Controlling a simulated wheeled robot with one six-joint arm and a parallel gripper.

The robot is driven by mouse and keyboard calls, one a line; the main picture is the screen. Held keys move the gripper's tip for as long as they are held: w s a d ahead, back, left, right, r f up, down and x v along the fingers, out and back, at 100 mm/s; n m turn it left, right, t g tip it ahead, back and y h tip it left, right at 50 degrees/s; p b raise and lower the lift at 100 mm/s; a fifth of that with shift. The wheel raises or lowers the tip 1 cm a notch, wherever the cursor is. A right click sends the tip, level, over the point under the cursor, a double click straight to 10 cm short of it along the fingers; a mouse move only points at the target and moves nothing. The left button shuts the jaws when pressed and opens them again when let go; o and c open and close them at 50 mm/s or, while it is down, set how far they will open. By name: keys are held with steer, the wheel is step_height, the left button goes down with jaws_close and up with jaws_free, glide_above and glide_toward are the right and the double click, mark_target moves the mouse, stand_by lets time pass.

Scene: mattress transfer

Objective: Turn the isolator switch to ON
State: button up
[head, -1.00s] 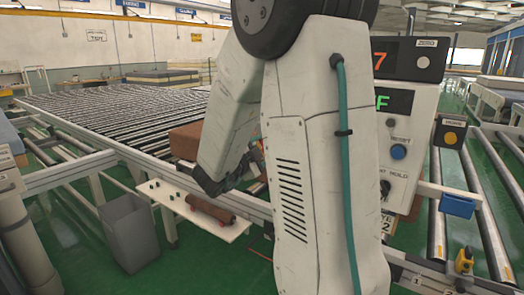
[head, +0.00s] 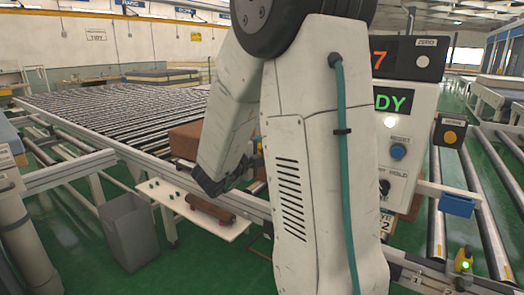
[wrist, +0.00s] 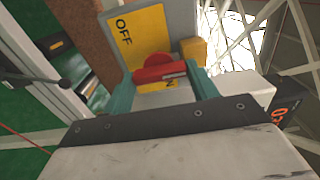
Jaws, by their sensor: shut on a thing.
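In the wrist view, the isolator switch has a red handle (wrist: 157,64) on a yellow plate (wrist: 148,32). The handle lies crosswise in the picture. The plate reads OFF at upper left, and a partly covered label ending in N shows just below the handle. My gripper (wrist: 162,80) has its teal fingers on both sides of the handle and is shut on it. In the head view, the switch and my fingertips are hidden behind my arm.
A control box (head: 412,120) at right shows DY in green, with a lit white lamp and a blue button. A yellow device (head: 463,262) at lower right has a green light. A roller conveyor (head: 110,110), grey bin (head: 130,230) and white shelf (head: 165,195) lie left.

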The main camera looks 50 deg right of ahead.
stand_by(0.3)
steer(key=o, duration=1)
steer(key=a, duration=0.7)
steer(key=shift+s+a, duration=0.35)
steer(key=shift+a, duration=0.05)
